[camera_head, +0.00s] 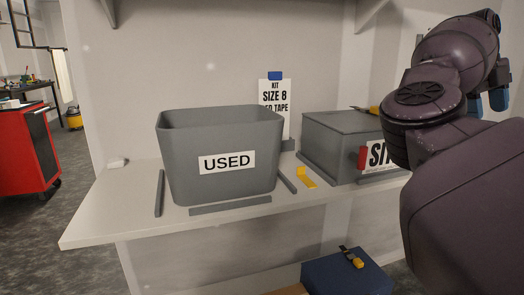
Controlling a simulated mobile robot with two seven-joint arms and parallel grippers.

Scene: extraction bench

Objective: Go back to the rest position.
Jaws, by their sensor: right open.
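My right arm comes in at the right edge, folded up in front of the bench. My right gripper (497,98) shows only in part behind the arm links near the right edge; it is open, and I see nothing held in it. It is apart from the bench top, up and to the right of the grey bins. My left arm and left gripper are not in view.
The bench (100,213) bears an open grey bin (225,140) marked USED and a lidded grey box (330,150), partly behind my arm. A kit sign (273,95) stands behind them. A blue box (335,275) lies below. A red cabinet (25,150) stands left.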

